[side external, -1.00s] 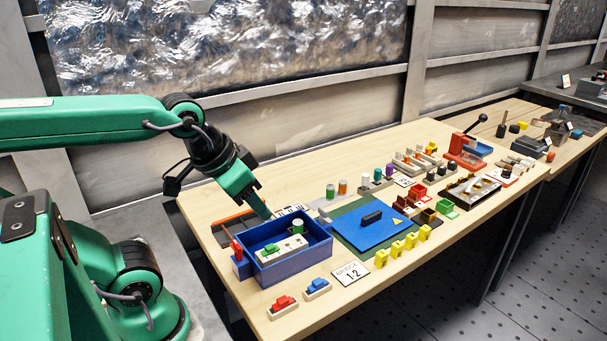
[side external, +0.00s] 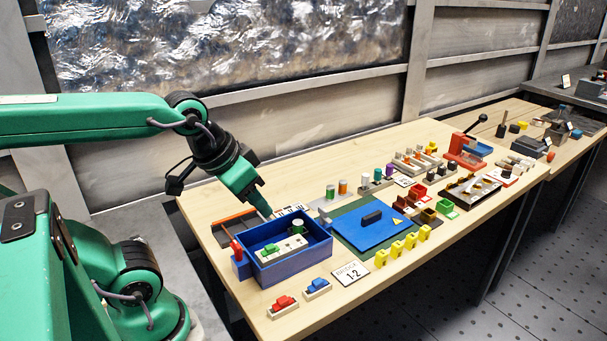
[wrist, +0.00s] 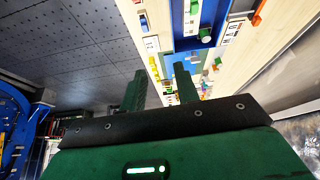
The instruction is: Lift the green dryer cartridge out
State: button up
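A green cylinder with a pale top, which looks like the dryer cartridge (side external: 298,227), stands upright in the blue box (side external: 311,250). It also shows as a green cylinder in the wrist view (wrist: 206,34). A white block with a green piece (side external: 270,250) sits beside it in the box. My gripper (side external: 266,211) is above the box's back rim in the side view, apart from the cartridge. In the wrist view its two fingers (wrist: 160,72) are spread with nothing between them.
A red piece (side external: 237,250) is at the box's left end. Red (side external: 283,303) and blue (side external: 317,286) switch-like parts lie in front. A blue lid plate (side external: 365,232) with a dark handle lies right of the box.

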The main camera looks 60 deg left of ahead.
jog(key=w+n, duration=0.1)
jog(key=n, duration=0.1)
jog(key=n+g, duration=0.5)
jog(key=n, duration=2.3)
send_over(298, 222)
jog(key=f, duration=1.2)
jog(key=shift+s+d+f, duration=0.1)
jog(key=shift+s+d, duration=0.1)
jog(key=shift+d, duration=0.05)
jog(key=shift+w+a+f+n+g, duration=0.15)
jog(key=shift+a+f+n+g, duration=0.15)
jog(key=shift+f+n, duration=0.2)
jog(key=shift+f, duration=0.1)
jog(key=shift+f, duration=3.75)
jog(key=c, duration=0.6)
